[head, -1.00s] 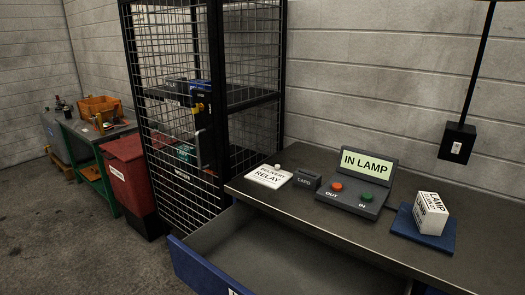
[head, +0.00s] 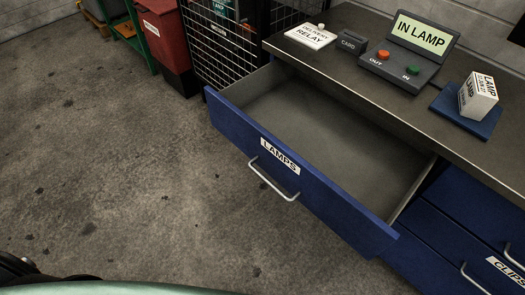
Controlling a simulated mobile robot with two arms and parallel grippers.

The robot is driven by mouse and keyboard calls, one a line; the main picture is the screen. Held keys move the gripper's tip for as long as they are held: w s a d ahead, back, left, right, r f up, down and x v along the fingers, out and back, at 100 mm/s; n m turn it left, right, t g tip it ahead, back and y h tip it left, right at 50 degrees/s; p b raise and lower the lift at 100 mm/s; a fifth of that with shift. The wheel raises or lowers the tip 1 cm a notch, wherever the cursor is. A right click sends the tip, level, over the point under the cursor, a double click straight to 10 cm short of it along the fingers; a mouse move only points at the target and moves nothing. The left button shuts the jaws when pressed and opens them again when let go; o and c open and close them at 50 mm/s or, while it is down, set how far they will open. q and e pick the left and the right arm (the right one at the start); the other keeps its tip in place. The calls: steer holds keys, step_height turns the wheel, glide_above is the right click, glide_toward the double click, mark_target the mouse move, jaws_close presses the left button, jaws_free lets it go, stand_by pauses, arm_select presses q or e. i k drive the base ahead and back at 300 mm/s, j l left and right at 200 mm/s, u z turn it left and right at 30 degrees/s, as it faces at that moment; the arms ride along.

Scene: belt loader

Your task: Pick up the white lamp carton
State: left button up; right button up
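The white lamp carton (head: 478,97) stands on a flat blue pad (head: 452,112) at the right of the dark bench top in the head view. Black "LAMP" lettering shows on its faces. Nothing is holding it. Neither of my grippers can be made out in this view. A dark rounded part and a pale green edge show at the bottom left, and I cannot tell any fingers there.
An open, empty-looking blue drawer (head: 290,172) labelled LAMPS juts out below the bench. A control box (head: 405,66) reading IN LAMP, a dark card block (head: 352,42) and a white relay plate (head: 311,36) stand left of the carton. The floor at left is clear.

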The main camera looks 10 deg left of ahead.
mark_target(478, 94)
steer(key=l+z, duration=0.3)
steer(key=l, duration=0.15)
steer(key=i+l+z, duration=0.1)
steer(key=l+z, duration=0.25)
steer(key=i+l+z, duration=0.15)
steer(key=l+z, duration=0.15)
steer(key=l, duration=0.25)
steer(key=i+l+z, duration=0.2)
steer(key=l+z, duration=0.15)
